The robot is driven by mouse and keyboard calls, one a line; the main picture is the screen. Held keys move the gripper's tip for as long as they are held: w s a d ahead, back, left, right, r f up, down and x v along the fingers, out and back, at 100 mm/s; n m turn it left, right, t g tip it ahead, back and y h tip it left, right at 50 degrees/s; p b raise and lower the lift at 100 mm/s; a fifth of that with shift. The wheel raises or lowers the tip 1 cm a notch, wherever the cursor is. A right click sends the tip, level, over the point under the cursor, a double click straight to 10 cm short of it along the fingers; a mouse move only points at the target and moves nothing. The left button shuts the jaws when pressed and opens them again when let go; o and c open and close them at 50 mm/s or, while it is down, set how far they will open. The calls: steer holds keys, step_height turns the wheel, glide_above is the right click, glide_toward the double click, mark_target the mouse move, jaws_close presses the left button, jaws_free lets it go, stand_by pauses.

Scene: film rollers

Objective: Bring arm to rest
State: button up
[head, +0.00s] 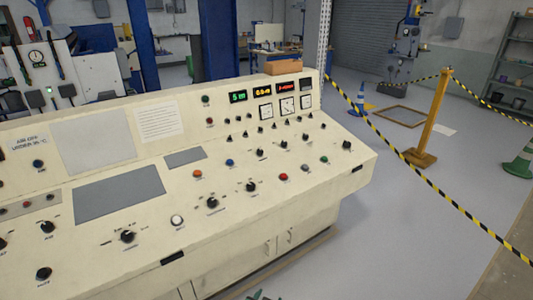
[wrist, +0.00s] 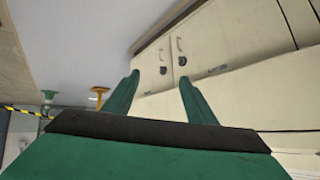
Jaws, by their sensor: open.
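My gripper (wrist: 159,77) shows in the wrist view as two green fingers spread apart with nothing between them. Beyond the fingers are the cream cabinet doors (wrist: 215,45) in the lower part of the control console. In the head view only small dark green tips of my gripper (head: 262,296) show at the bottom edge, in front of the console (head: 330,155). The rest of my arm is out of the head view. The gripper appears apart from the console and touches nothing that I can see.
The console's sloped panel carries several knobs, coloured buttons and lit displays. A cardboard box (head: 284,67) sits on its top. Grey floor (head: 400,240) is open to the right, bounded by a yellow post (head: 434,115), striped tape (head: 430,185) and a green cone (head: 520,160).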

steer(key=s+d+n+t+y, duration=0.2)
steer(key=s+n+t, duration=0.15)
steer(key=s, duration=1.85)
steer(key=s+a+r+n+t, duration=0.1)
steer(key=s+a+r+t, duration=0.1)
steer(key=s+r, duration=1.4)
steer(key=v, duration=0.3)
steer(key=shift+s+a+f, duration=0.2)
steer(key=shift+a, duration=0.1)
steer(key=shift+n+t, duration=0.25)
